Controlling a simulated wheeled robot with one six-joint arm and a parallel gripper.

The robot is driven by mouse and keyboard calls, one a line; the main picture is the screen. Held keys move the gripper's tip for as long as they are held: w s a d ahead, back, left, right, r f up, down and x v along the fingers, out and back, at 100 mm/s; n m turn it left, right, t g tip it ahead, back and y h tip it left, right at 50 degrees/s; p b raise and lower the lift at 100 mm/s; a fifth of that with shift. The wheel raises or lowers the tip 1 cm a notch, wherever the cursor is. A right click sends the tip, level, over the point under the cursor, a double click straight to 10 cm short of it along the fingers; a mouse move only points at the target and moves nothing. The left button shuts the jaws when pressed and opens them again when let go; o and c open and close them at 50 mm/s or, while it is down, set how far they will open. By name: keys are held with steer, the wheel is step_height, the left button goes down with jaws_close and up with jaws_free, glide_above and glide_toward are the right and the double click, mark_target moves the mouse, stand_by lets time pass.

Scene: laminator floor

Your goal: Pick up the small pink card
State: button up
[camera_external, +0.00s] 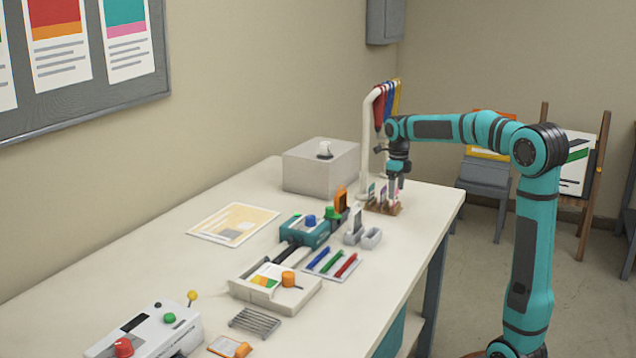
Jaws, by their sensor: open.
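A small brown rack (378,209) stands near the far right end of the white table. Several small upright cards stand in it, and a pinkish-purple card (382,195) shows near its middle. The cards are tiny here, so I cannot tell their colours apart with certainty. My gripper (393,190) points down at the right part of the rack, with its jaws open. Its fingers overlap the rack's right side and hide part of what stands there. I cannot tell whether they are around a card or just in front of it.
A white curved stand (368,140) with hanging coloured strips rises behind the rack. A grey box (320,168) is to the left. A grey holder (355,225), teal device (303,231) and pen tray (331,264) sit left and in front. The table's right corner is clear.

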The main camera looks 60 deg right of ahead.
mark_target(396, 200)
steer(key=shift+f, duration=1.5)
steer(key=c, duration=1)
steer(key=shift+c, duration=0.2)
steer(key=shift+r, duration=0.1)
